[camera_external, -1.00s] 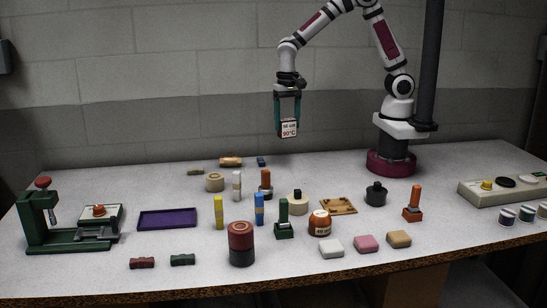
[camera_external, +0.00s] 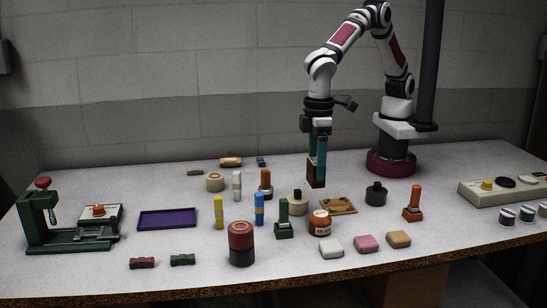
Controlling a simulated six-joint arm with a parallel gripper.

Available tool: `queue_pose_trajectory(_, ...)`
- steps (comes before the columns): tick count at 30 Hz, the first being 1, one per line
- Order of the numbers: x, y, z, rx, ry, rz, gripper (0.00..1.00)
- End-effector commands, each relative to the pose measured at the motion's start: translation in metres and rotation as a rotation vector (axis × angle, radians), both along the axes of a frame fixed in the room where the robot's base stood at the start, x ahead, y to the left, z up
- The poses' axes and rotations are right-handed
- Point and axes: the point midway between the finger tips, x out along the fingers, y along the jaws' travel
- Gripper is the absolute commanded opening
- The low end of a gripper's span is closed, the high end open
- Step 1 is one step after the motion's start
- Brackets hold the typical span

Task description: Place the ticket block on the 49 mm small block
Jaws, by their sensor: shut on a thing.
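I cannot tell for sure which thing is the 49 mm small block.
A wooden board (camera_external: 339,207) lies below right of the held block. A black round pot (camera_external: 376,194) and an orange-handled stamp (camera_external: 413,203) stand further right. A purple tray (camera_external: 167,220) lies left.

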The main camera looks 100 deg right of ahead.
Motion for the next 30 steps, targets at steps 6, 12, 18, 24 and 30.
queue_pose_trajectory(6, -0.007, 0.034, -0.024, 0.000, 0.000, -0.001, 0.13)
queue_pose_trajectory(12, -0.007, 0.035, -0.059, 0.001, 0.001, -0.004, 0.13)
queue_pose_trajectory(18, -0.007, 0.035, -0.061, 0.003, -0.001, -0.003, 0.13)
queue_pose_trajectory(24, -0.007, 0.034, -0.064, 0.002, -0.001, -0.004, 0.75)
queue_pose_trajectory(30, -0.007, 0.034, -0.064, 0.002, -0.001, -0.003, 0.99)
